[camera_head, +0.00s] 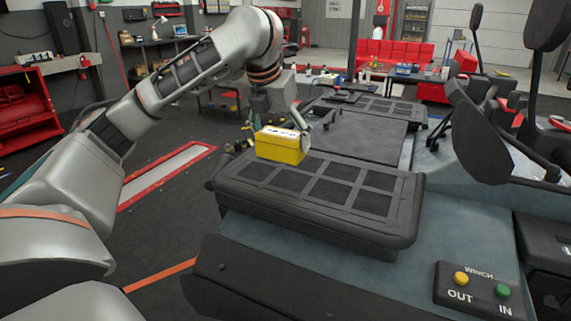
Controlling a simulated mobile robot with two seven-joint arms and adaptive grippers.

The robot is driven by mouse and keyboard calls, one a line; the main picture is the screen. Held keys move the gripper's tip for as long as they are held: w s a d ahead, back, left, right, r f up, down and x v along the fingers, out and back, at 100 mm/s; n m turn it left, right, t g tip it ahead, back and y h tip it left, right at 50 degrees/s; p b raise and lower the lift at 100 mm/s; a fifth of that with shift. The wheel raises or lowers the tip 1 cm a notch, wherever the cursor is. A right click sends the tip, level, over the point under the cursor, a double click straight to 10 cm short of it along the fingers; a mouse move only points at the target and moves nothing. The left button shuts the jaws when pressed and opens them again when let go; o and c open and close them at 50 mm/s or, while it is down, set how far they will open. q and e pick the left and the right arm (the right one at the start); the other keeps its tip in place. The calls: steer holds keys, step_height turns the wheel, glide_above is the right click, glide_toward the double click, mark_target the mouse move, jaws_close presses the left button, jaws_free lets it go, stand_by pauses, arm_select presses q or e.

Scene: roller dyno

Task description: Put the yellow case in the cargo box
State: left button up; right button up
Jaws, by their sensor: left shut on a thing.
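The yellow case (281,148), with a white label on top, is in my left gripper (288,121), whose fingers come down around it from above. The case is over the back left part of a long black box-like unit with a ribbed, panelled top (318,188). I cannot tell whether the case touches this top or hangs just above it. A similar black panelled unit (390,108) is farther back. I cannot tell for sure which one is the cargo box, and no open inside shows. My right gripper is not in view.
A grey vehicle body (450,240) carries the black units. A winch panel (478,290) with yellow and green buttons is at the front right. Black seats or mirrors (480,130) rise at right. A red-edged floor strip (168,173) lies left, with open floor around it.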

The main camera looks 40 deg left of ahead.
mark_target(281, 155)
arm_select(q)
steer(key=shift+f, duration=0.35)
step_height(281, 155, down, 4)
steer(key=shift+f+b, duration=0.1)
steer(key=shift+b, duration=1.05)
steer(key=shift+f, duration=0.15)
steer(key=shift+c, duration=0.6)
steer(key=shift+r, duration=0.25)
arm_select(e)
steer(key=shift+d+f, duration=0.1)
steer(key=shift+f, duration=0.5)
arm_select(q)
steer(key=o, duration=1.4)
steer(key=shift+f, duration=0.1)
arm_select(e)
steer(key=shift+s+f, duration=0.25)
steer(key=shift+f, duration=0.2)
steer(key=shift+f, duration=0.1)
